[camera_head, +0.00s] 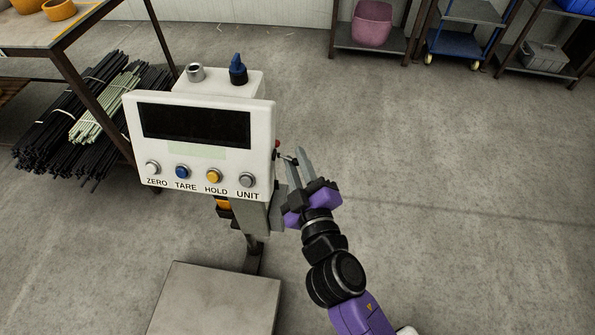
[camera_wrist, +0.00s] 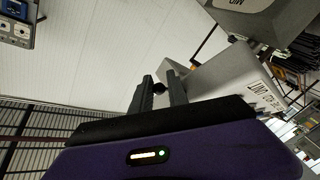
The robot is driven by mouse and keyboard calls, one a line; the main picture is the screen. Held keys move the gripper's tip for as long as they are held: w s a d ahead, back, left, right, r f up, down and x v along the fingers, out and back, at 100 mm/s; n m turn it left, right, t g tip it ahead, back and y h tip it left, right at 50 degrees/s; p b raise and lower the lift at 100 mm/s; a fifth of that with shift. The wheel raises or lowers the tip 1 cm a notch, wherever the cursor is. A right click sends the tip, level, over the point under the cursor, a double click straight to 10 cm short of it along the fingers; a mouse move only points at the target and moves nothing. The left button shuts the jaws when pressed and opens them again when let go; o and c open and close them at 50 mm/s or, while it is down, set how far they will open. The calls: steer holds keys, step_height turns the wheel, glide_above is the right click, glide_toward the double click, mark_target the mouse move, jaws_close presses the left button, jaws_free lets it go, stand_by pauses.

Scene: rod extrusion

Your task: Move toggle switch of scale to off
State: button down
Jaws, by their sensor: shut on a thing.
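The scale's white display box (camera_head: 259,117) stands on a post, with a dark screen and a row of buttons marked ZERO, TARE, HOLD and UNIT. The toggle switch (camera_head: 284,156) shows as a small dark lever on the box's right side, below a small red part. My gripper (camera_head: 297,157) reaches up to that side, its fingertips at the lever. In the wrist view my gripper (camera_wrist: 160,88) is shut on the toggle switch, whose dark round end (camera_wrist: 158,87) shows between the fingers. I cannot tell which position the switch is in.
The scale's flat platform (camera_head: 215,300) lies below the display box. A blue knob (camera_head: 238,70) and a metal ring (camera_head: 195,72) sit on top of the box. A table and bundled rods (camera_head: 95,110) are at left, shelves at the back. The floor at right is clear.

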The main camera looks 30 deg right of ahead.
steer(key=h+b, duration=0.1)
steer(key=m+b, duration=0.1)
steer(key=b, duration=0.1)
steer(key=shift+a+r+h, duration=0.15)
steer(key=shift+a+h, duration=0.05)
steer(key=shift+h, duration=0.2)
steer(key=shift+s+r+m+h+b, duration=0.15)
steer(key=shift+m+h+b, duration=0.15)
steer(key=shift+b, duration=0.25)
steer(key=shift+a+r+g+b, duration=0.1)
steer(key=shift+r+g+b, duration=0.15)
steer(key=shift+g+b, duration=0.05)
steer(key=c, duration=1.4)
jaws_free()
steer(key=shift+o, duration=0.2)
steer(key=shift+f, duration=0.1)
steer(key=shift+f+h, duration=0.2)
steer(key=shift+h, duration=0.1)
steer(key=b+v, duration=0.1)
steer(key=v, duration=0.7)
